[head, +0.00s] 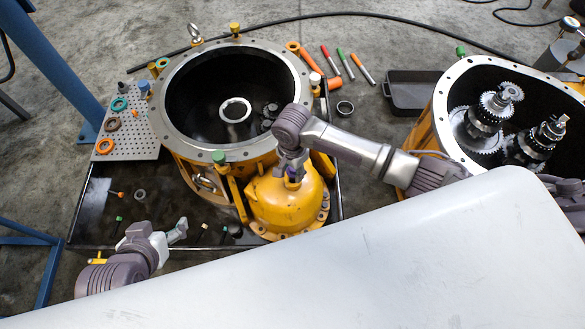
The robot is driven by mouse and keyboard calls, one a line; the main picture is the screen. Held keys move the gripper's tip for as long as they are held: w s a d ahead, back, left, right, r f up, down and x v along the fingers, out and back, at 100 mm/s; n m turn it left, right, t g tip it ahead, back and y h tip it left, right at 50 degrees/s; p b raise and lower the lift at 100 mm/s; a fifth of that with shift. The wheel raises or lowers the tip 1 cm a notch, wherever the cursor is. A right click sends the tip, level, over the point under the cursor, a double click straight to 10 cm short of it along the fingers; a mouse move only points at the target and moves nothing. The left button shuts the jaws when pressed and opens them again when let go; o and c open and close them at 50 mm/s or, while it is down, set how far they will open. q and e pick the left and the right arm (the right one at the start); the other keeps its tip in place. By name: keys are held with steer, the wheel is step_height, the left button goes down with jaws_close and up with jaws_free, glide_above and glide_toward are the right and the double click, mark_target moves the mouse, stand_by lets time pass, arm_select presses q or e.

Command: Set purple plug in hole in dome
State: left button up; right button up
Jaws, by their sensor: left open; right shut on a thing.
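The yellow dome (284,208) stands in front of the large open housing, its flange resting low on the dark tray. My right gripper (291,174) comes in from the right and points down over the top of the dome. It is shut on the purple plug (293,179), of which only a small bit shows between the fingers. The hole in the dome is hidden under the gripper, and I cannot tell whether the plug touches it. My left gripper (180,231) is open and empty, left of the dome, above the tray.
The open round housing (180,140) rises behind the dome. A pegboard (130,148) with rings stands left. A second housing with gears (440,110) and a black bin (408,88) are right. Small plugs lie on the dark tray (95,215). A white surface fills the front.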

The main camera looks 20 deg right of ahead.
steer(key=shift+f, duration=0.1)
steer(key=shift+f, duration=1)
arm_select(q)
steer(key=shift+w+d+r, duration=0.15)
steer(key=shift+w+r, duration=0.15)
steer(key=shift+w, duration=0.2)
arm_select(e)
steer(key=shift+f, duration=0.6)
arm_select(q)
steer(key=shift+t, duration=0.3)
arm_select(e)
steer(key=o, duration=1.3)
arm_select(q)
steer(key=shift+w, duration=0.1)
